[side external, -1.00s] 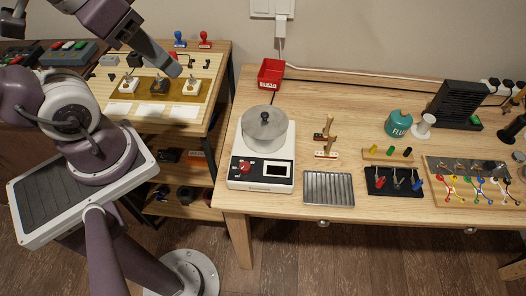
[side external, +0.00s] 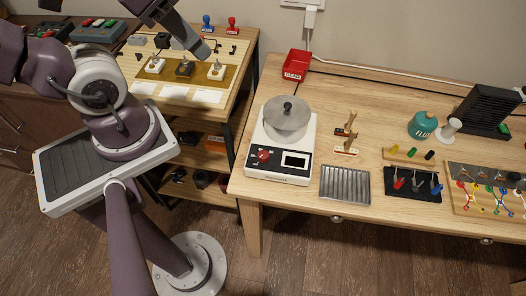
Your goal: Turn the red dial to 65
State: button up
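The red dial (side external: 263,156) is on the front left of a white hot-plate-like device (side external: 302,126) on the wooden table. A small dark display (side external: 295,161) is beside the dial on the right; its reading and the dial's numbers are too small to read. A round metal pot with a lid (side external: 287,117) sits on top of the device. My gripper (side external: 205,52) is up at the left, above the side bench and apart from the dial. Its fingers look close together, but the view does not show whether they are open or shut.
The side bench (side external: 246,49) holds several switches and stamps. The table's front edge is just before the device.

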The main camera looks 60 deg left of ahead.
jog(key=w+a+f+n+g+y, duration=0.1)
jog(key=w+f+n+g, duration=0.2)
jog(key=w+f, duration=0.25)
jog(key=n+g+h, duration=0.4)
jog(key=n+g, duration=0.2)
jog(key=n, duration=0.2)
send_near(264, 154)
jog(key=f, duration=0.1)
jog(key=x, duration=0.6)
jog(key=shift+s+d+f, duration=0.1)
jog(key=shift+s+f, duration=0.2)
jog(key=shift+f, duration=0.25)
grip_shut()
